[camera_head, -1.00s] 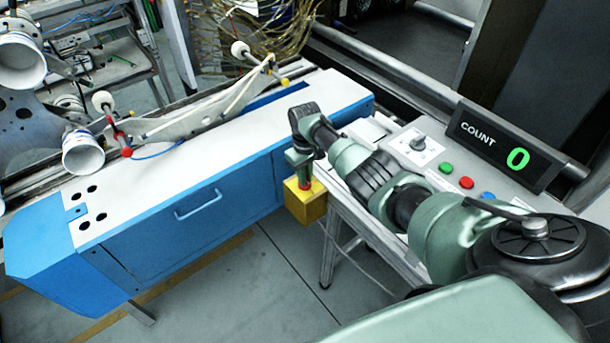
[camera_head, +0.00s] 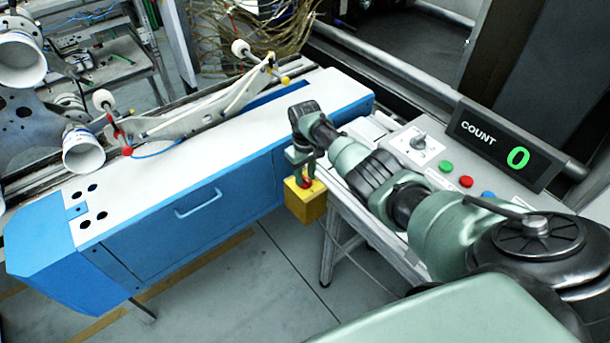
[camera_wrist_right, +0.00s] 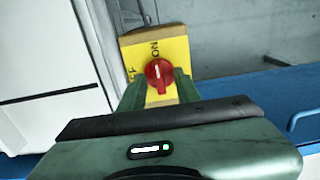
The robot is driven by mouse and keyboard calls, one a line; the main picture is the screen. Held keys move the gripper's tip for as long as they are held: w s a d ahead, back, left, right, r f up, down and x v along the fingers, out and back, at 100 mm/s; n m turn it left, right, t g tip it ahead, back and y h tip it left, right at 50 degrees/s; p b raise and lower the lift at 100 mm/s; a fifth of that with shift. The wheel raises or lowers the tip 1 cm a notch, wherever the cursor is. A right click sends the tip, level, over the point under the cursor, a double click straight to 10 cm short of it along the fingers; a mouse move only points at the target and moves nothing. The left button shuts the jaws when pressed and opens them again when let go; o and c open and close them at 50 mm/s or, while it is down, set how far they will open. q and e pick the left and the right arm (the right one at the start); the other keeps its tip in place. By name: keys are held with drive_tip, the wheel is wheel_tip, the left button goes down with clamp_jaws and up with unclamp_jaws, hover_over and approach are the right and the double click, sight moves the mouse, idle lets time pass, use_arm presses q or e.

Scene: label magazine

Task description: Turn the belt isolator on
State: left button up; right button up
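The belt isolator (camera_head: 305,204) is a yellow box with a red rotary knob at the end of the blue and white cabinet. In the right wrist view the red knob (camera_wrist_right: 158,74) sits on the yellow face, beside "ON" lettering and a second label partly hidden at the left. The knob's white mark runs roughly up and down there, near the "ON" lettering. My right gripper (camera_head: 306,172) is at the isolator. Its green fingers straddle the knob (camera_wrist_right: 159,84), spread apart; firm contact is not visible. My left gripper is out of view.
The blue cabinet (camera_head: 190,240) with a handle lies left of the isolator. A control panel (camera_head: 418,142) with a switch, coloured buttons and a COUNT display (camera_head: 503,146) reading 0 stands at the right, partly behind my right arm. Open floor lies below.

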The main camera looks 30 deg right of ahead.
sight(305, 179)
wheel_tip(305, 179, up, 8)
drive_tip(key=shift+f, duration=0.2)
idle(0.6)
